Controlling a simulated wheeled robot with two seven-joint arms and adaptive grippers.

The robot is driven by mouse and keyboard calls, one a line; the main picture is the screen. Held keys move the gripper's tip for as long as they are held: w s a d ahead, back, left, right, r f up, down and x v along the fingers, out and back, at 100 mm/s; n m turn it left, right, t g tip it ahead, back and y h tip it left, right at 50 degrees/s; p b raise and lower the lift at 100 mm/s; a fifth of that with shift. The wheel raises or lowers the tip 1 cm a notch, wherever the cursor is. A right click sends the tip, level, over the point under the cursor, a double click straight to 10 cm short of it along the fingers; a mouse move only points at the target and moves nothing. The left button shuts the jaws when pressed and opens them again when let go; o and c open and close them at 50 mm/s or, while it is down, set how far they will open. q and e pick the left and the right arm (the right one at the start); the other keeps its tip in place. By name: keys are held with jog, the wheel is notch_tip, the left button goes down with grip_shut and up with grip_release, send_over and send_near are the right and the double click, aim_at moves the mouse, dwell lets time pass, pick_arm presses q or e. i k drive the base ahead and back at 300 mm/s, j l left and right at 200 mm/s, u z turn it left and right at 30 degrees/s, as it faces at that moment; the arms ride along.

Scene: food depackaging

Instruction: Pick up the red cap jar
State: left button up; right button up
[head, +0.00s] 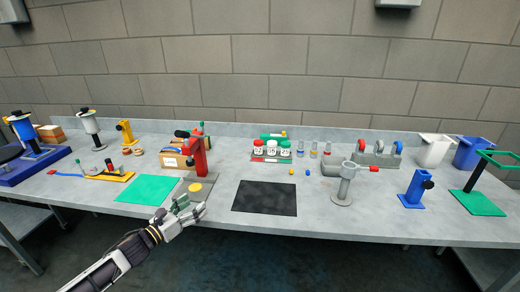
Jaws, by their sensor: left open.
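The red cap jar (258,148) is a small white jar with a red top. It stands at the left end of a short row of jars in a low holder (270,159) at the back middle of the table. My left gripper (187,208) is at the front edge of the table, left of the black mat, well in front of and to the left of the jar. It is open and empty. My right gripper is not in view.
A red stand (198,156) rises just behind my left gripper, left of the jars. A green mat (147,189) lies at left and a black mat (264,198) lies bare in front of the jars. A grey stand (345,184) is to the right.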

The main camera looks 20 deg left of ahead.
aim_at(258, 151)
jog(key=i, duration=1.3)
